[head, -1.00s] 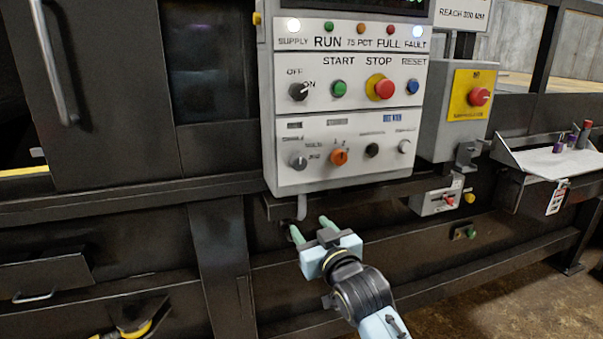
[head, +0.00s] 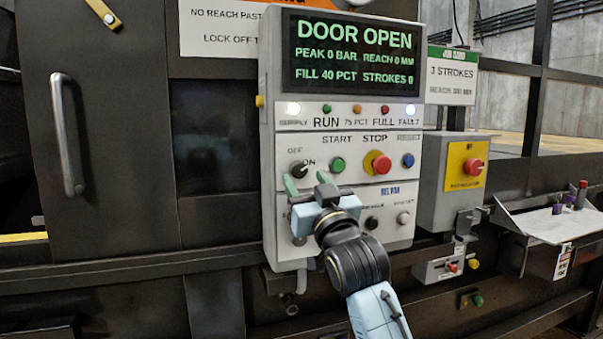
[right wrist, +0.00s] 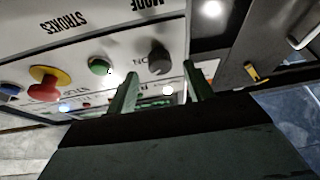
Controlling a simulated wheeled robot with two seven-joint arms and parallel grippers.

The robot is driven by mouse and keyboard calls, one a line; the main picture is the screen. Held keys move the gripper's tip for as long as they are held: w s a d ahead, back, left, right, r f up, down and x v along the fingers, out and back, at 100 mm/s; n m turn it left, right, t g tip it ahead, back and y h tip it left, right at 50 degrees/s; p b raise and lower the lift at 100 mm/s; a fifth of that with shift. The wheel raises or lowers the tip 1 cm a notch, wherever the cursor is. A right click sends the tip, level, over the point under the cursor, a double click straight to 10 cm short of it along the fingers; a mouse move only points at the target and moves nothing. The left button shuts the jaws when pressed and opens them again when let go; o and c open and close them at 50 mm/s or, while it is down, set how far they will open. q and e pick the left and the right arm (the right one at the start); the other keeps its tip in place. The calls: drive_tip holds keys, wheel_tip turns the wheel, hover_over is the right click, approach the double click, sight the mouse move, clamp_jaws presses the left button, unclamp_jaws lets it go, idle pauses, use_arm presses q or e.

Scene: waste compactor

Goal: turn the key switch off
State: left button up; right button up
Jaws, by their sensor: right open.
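The key switch (head: 298,169) is a dark round knob on the upper left of the white control panel, between the printed OFF and ON. In the head view my right gripper (head: 306,181) is open, with its green fingertips just below the switch. In the right wrist view, which shows the panel upside down, the dark knob (right wrist: 159,58) appears between the two open fingers (right wrist: 159,76). I see no clear contact between fingers and knob. My gripper and arm hide part of the panel's lower row. My left gripper is out of view.
Right of the switch are a green start button (head: 337,165), a red stop button (head: 378,163) and a blue reset button (head: 408,160). The display (head: 352,52) above reads DOOR OPEN. A red knob (head: 473,168) on a yellow plate is further right.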

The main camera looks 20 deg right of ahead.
sight(302, 172)
drive_tip(key=shift+x, duration=1.6)
drive_tip(key=c, duration=1)
drive_tip(key=shift+o, duration=0.2)
drive_tip(key=shift+d+r+n+y+p, duration=0.15)
drive_tip(key=shift+n+y+p, duration=0.45)
drive_tip(key=shift+n+p, duration=0.5)
drive_tip(key=n+g+y+p, duration=0.1)
drive_tip(key=n+p, duration=0.3)
drive_tip(key=n+g+y+p, duration=0.1)
drive_tip(key=n+y+p, duration=0.1)
drive_tip(key=n+p, duration=0.2)
drive_tip(key=n+g+y+p, duration=0.1)
drive_tip(key=n+p, duration=0.2)
drive_tip(key=p, duration=0.1)
drive_tip(key=shift+d+r+n+g+p, duration=0.2)
drive_tip(key=shift+n+g+p, duration=0.1)
drive_tip(key=shift+n+p, duration=0.1)
drive_tip(key=shift+f+n+g+p, duration=0.15)
drive_tip(key=shift+n+g+p, duration=0.25)
drive_tip(key=shift+n+p, duration=0.7)
